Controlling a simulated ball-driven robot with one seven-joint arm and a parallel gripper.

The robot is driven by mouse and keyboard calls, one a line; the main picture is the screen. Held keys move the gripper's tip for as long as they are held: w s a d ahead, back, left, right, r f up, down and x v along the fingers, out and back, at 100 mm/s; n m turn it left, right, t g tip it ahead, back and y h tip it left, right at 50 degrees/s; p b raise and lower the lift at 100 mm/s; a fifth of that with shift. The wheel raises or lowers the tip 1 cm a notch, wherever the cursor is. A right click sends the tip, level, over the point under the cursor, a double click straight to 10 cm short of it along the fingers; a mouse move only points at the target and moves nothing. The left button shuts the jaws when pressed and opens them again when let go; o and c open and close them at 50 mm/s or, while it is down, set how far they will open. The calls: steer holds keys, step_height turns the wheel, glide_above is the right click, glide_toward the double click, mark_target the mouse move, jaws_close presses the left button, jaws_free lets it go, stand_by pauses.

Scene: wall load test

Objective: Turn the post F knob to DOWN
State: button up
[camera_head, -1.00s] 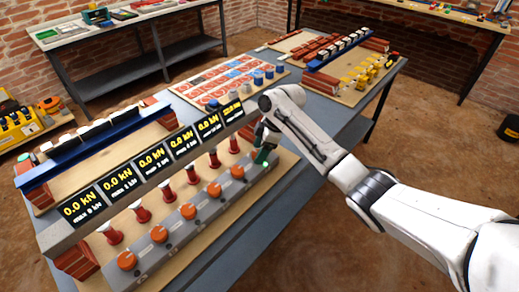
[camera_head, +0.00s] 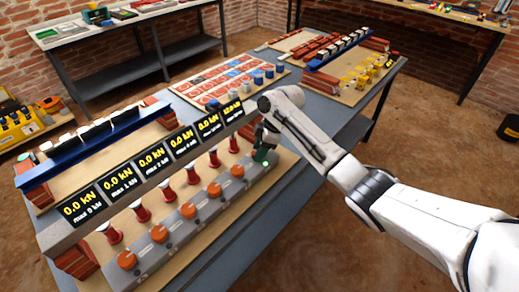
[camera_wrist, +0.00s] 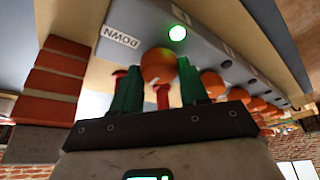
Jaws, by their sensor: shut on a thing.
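The orange post F knob (camera_wrist: 159,66) sits between the two green fingers of my gripper (camera_wrist: 160,74) in the wrist view. My gripper is shut on it. A white DOWN label (camera_wrist: 121,37) is on the grey panel to the knob's left, and a green lamp (camera_wrist: 177,33) glows beside it. In the head view my gripper (camera_head: 264,155) is at the right end of the grey knob panel (camera_head: 203,211) and hides the post F knob. The rightmost display (camera_head: 232,108) reads a nonzero kN value too small to read surely.
Several other orange knobs (camera_head: 189,211) line the panel, with red posts (camera_head: 167,190) behind them. Displays (camera_head: 152,160) to the left read 0.0 kN. A brick stack (camera_wrist: 57,80) stands left in the wrist view. A blue beam (camera_head: 95,138) lies behind the displays.

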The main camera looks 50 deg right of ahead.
steer(key=shift+m+p, duration=0.3)
steer(key=shift+p, duration=0.05)
steer(key=m+t+p, duration=0.1)
steer(key=m+p, duration=0.1)
steer(key=shift+a+r+h+p, duration=0.15)
steer(key=shift+h+p, duration=0.15)
steer(key=shift+h, duration=0.1)
steer(key=m+h+p, duration=0.1)
steer(key=m, duration=0.2)
steer(key=m+h+p, duration=0.1)
steer(key=m+p, duration=0.1)
steer(key=m, duration=0.1)
steer(key=shift+s+a, duration=0.1)
steer(key=shift+a, duration=0.05)
steer(key=m+h+p, duration=0.1)
steer(key=m, duration=0.3)
steer(key=shift+a+h+p, duration=0.1)
steer(key=shift+h+p, duration=0.25)
steer(key=shift+h, duration=0.05)
steer(key=m, duration=0.2)
steer(key=m+h, duration=0.1)
steer(key=m, duration=0.2)
steer(key=shift+g+h, duration=0.3)
steer(key=shift+m, duration=0.3)
steer(key=o, duration=1)
steer(key=shift+o, duration=0.2)
